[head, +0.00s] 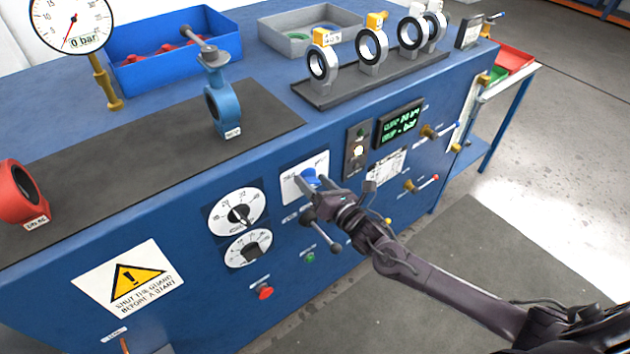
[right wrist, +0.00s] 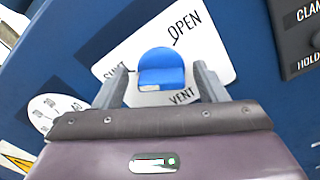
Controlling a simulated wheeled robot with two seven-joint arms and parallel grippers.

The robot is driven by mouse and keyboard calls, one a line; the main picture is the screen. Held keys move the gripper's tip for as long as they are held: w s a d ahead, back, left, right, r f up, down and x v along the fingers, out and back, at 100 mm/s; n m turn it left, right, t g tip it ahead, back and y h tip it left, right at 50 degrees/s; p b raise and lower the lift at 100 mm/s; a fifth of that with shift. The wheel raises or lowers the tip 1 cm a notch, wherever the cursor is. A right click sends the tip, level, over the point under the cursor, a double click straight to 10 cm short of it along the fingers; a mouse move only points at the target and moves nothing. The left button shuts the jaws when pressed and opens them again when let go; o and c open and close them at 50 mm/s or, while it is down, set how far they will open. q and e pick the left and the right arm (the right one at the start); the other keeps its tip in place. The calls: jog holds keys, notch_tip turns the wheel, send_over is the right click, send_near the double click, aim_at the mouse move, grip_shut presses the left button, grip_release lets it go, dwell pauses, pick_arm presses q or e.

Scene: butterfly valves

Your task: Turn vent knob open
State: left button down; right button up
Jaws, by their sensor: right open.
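The vent knob is blue and sits on a white plate on the bench's front panel. In the right wrist view the knob (right wrist: 161,68) stands between the two fingers of my right gripper (right wrist: 162,82). The plate (right wrist: 215,48) reads OPEN at upper right, SHUT at left and VENT below. Gaps show between the knob and both fingers, so the gripper is open around it and not clamped. In the head view the knob (head: 311,178) is partly hidden by my right gripper (head: 318,190). Which label the knob points to is hard to tell. My left gripper is out of view.
Two white dials (head: 238,212) are left of the plate. A red button (head: 265,292) is below them. A dark switch plate (head: 358,150) and a green-lit display (head: 400,124) are to the right. A dark grey lever (head: 322,236) shows just below my right gripper.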

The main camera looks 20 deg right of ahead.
jog(key=shift+c, duration=0.3)
jog(key=c, duration=0.7)
jog(key=shift+c, duration=0.4)
